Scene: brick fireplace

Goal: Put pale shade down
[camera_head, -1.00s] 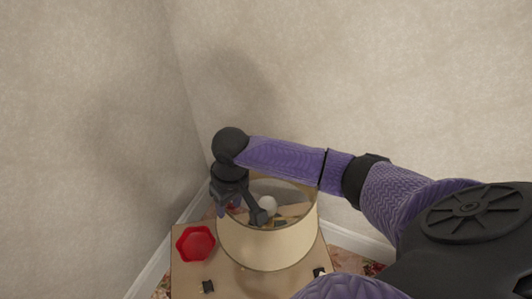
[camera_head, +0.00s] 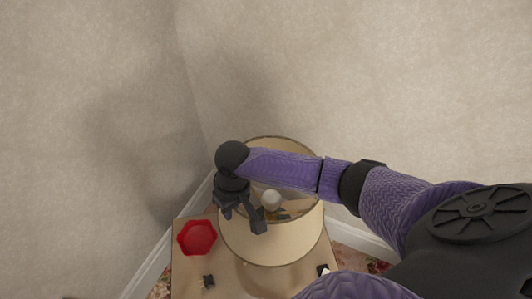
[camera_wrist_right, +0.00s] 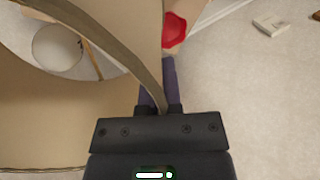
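The pale shade (camera_head: 270,247) is a wide cream drum with an open top, above the small wooden table. A round white bulb (camera_head: 272,199) shows inside it; the bulb also shows in the wrist view (camera_wrist_right: 57,47). My right gripper (camera_head: 240,217) is at the shade's left rim, with one finger inside and one outside. In the wrist view the shade's wall (camera_wrist_right: 120,62) runs between the close-set fingers, so the gripper is shut on it. The shade's bottom edge and its contact with anything below are unclear. My left gripper is out of view.
A red faceted bowl (camera_head: 197,237) sits at the table's left, close to the shade. The wooden tabletop (camera_head: 185,268) holds small dark items near its front. Walls meet in a corner close behind. The wrist view shows a small pale object (camera_wrist_right: 271,25) on the floor.

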